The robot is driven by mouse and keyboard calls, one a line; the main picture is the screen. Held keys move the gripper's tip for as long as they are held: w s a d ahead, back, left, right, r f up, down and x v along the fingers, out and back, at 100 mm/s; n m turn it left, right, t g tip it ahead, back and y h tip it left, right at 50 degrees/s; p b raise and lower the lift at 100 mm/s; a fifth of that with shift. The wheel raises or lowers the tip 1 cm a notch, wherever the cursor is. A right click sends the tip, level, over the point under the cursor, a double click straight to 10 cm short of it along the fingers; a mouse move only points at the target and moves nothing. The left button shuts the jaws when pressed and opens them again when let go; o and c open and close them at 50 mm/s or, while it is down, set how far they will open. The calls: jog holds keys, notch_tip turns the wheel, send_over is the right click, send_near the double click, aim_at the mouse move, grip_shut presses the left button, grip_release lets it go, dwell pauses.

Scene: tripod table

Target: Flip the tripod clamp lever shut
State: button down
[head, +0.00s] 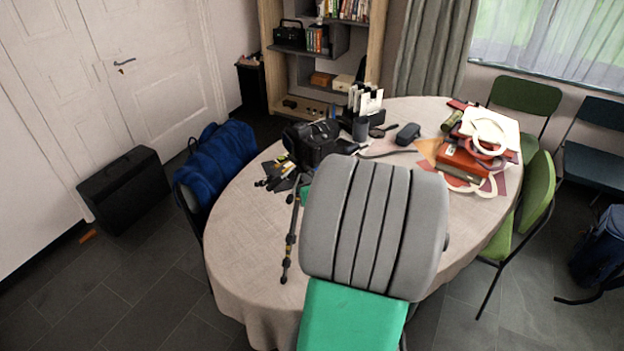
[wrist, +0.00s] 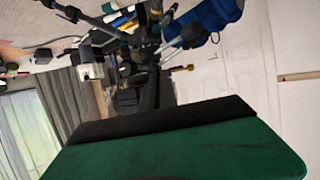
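A dark tripod leg (head: 290,235) with pale bands lies on the tablecloth in the head view, left of my grey and green arm.
The oval table (head: 240,235) has bare cloth at its left front. A black camera bag (head: 312,140), small tools (head: 275,175) and a dark case (head: 408,133) lie behind my arm. Books and papers (head: 470,160) are piled right.

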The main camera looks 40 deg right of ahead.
jog(key=shift+a+f+m+h, duration=0.3)
jog(key=shift+f+m, duration=0.1)
jog(key=shift+f, duration=0.25)
jog(key=c, duration=2.2)
grip_release()
jog(key=c, duration=1.8)
grip_release()
jog(key=shift+c, duration=0.2)
jog(key=d+r+p+v, duration=0.1)
jog(key=v, duration=0.7)
jog(key=shift+s+d, duration=0.3)
jog(key=shift+s, duration=0.05)
